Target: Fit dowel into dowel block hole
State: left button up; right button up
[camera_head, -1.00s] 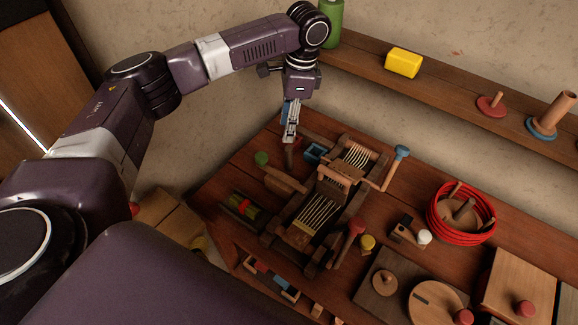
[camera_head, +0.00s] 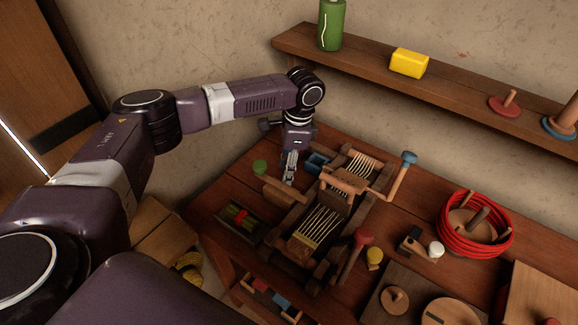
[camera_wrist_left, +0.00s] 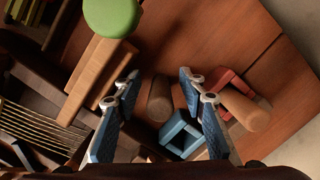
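A brown cylindrical dowel (camera_wrist_left: 160,98) shows between the fingers of my left gripper in the left wrist view. My left gripper (camera_head: 290,178) points down at the table's back left; its fingers (camera_wrist_left: 160,82) are open, with a gap on each side of the dowel. A blue square block with an opening (camera_wrist_left: 181,134) lies close beside the dowel; it also shows in the head view (camera_head: 317,162), right of the gripper. Nothing is seen in its opening. The dowel is hard to make out in the head view. My right gripper is not in view.
A red block with a light wooden peg (camera_wrist_left: 240,105) is beside the blue block. A green-knobbed wooden handle (camera_head: 260,167) and a loom-like frame (camera_head: 318,230) stand close by. A red coil (camera_head: 475,225) lies at right. A shelf (camera_head: 450,85) runs along the wall.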

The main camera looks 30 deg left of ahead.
pick_arm(q)
jog(key=shift+f, duration=0.45)
grip_shut()
notch_tip(320, 180, up, 20)
dwell(0.6)
